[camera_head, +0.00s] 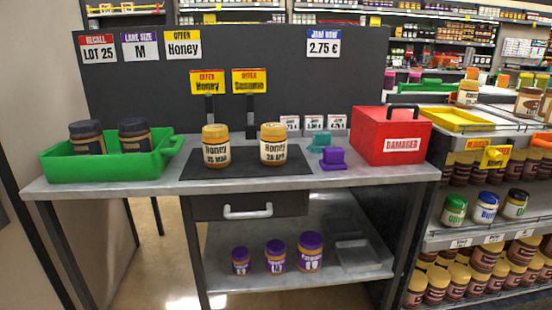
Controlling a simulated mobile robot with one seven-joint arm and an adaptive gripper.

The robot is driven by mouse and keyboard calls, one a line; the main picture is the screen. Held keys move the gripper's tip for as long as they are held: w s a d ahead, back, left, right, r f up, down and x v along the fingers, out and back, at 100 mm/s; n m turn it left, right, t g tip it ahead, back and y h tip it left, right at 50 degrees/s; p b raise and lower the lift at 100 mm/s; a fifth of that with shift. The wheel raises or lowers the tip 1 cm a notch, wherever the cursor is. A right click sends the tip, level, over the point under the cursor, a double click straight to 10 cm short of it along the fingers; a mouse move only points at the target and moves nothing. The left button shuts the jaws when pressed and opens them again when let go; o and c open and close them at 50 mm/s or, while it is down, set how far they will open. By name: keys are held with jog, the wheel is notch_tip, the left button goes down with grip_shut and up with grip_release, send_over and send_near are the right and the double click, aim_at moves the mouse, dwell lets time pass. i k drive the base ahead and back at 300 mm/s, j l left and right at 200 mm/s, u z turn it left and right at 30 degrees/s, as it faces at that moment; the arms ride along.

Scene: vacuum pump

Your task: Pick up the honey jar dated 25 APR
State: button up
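Two honey jars with yellow-orange lids stand upright and apart on a dark mat (190,187) on the grey table. The right honey jar (273,149) has a label reading "Honey" and a date ending in APR; its day number is too small to read surely. The left honey jar (216,152) has a label reading "Honey" and a date that looks like MAR, its day also unclear. My gripper is not in view.
A green crate (108,168) with two dark-lidded jars stands at the left. A red box marked DAMAGED (390,136) stands at the right, beside small purple (333,159) and teal blocks. Yellow signs (249,82) rise behind the jars. Purple-lidded jars (276,257) stand on the lower shelf.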

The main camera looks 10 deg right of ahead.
aim_at(274, 136)
jog(key=i+j+z, duration=0.1)
jog(key=z, duration=0.3)
jog(key=j+z, duration=0.1)
jog(key=z, duration=0.3)
jog(key=i+j+z, duration=0.1)
jog(key=z, duration=0.3)
jog(key=j+z, duration=0.2)
jog(key=z, duration=0.25)
jog(key=j+z, duration=0.25)
jog(key=j, duration=0.3)
jog(key=k+j+z, duration=0.1)
jog(key=j+z, duration=0.2)
jog(key=j, duration=0.25)
jog(key=k+j, duration=0.1)
jog(key=j, duration=0.4)
jog(key=k+j, duration=0.1)
jog(key=j, duration=0.4)
jog(key=z, duration=0.05)
